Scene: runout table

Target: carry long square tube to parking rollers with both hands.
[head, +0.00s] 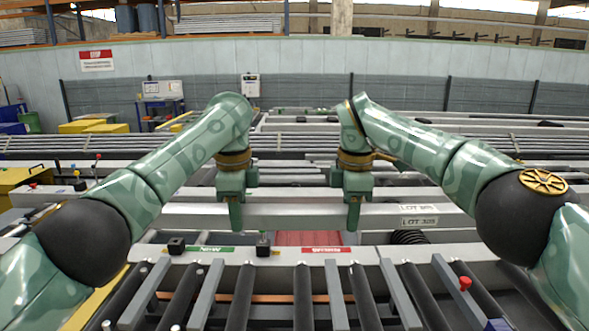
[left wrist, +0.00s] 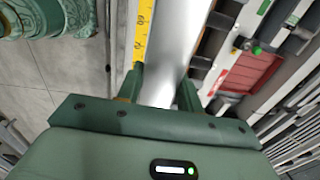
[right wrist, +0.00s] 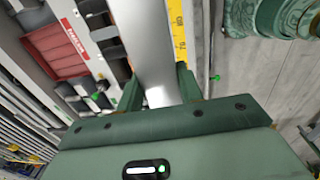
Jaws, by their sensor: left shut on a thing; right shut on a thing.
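The long square tube (head: 295,214) is a pale grey bar lying crosswise in the head view, with LOT labels near its right part. My left gripper (head: 237,214) is shut on it left of the middle. My right gripper (head: 354,214) is shut on it further right. In the left wrist view the tube (left wrist: 178,45) runs between the fingers (left wrist: 161,92). In the right wrist view it (right wrist: 145,45) also runs between the fingers (right wrist: 158,90). Black rollers (head: 303,295) lie in front of the tube, nearer me; I cannot tell whether these are the parking rollers.
A pale rail (head: 370,254) with a green label (head: 211,249) and a red label (head: 325,250) runs between tube and rollers. A red panel (head: 308,238) shows behind it. Small black blocks (head: 176,246) stand on the rail. More long stock (head: 290,143) lies behind.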

